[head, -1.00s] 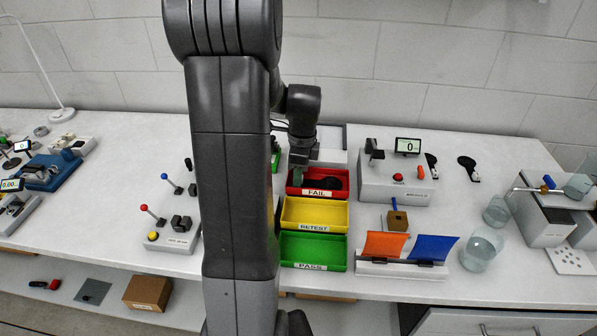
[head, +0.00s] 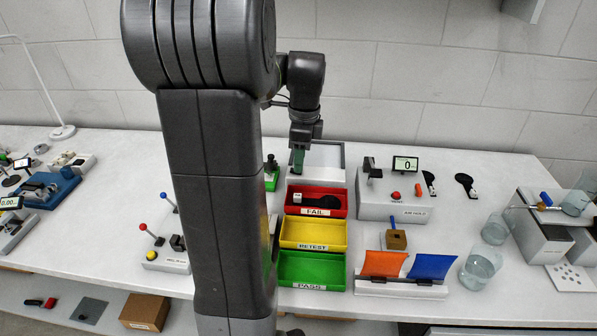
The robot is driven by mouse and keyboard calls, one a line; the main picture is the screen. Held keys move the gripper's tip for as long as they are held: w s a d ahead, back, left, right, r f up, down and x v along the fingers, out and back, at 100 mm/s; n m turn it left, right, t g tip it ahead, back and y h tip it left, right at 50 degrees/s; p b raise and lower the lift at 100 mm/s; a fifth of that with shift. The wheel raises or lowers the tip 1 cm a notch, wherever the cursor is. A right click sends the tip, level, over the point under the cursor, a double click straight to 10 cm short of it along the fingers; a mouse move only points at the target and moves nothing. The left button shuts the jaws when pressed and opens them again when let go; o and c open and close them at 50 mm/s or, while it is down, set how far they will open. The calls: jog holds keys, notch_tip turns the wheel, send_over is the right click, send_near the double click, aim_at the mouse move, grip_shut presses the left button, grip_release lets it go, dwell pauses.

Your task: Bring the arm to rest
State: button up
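My arm, dark grey, rises through the left-middle of the head view and hides part of the bench behind it. My gripper (head: 298,160) hangs from its end, pointing down, above the back of the red FAIL tray (head: 338,190). Its fingertips look greenish and small, and nothing is seen in them. I cannot tell whether they are open or shut. A dark part with a pale end (head: 311,199) lies in the red tray, apart from the gripper.
The yellow RETEST tray (head: 313,246) and green PASS tray (head: 309,285) stand in front. A grey-white box (head: 331,153) is behind. To the right are a tester with a display (head: 392,206), orange and blue flaps (head: 405,267) and glass beakers (head: 480,272).

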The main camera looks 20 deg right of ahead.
aim_at(296, 195)
jog(key=shift+r, duration=0.75)
jog(key=f, duration=0.9)
jog(key=f+b, duration=0.1)
jog(key=f, duration=0.3)
jog(key=shift+w+a+f, duration=0.2)
jog(key=shift+a+f, duration=0.15)
jog(key=shift+r+p, duration=0.4)
jog(key=shift+r, duration=0.3)
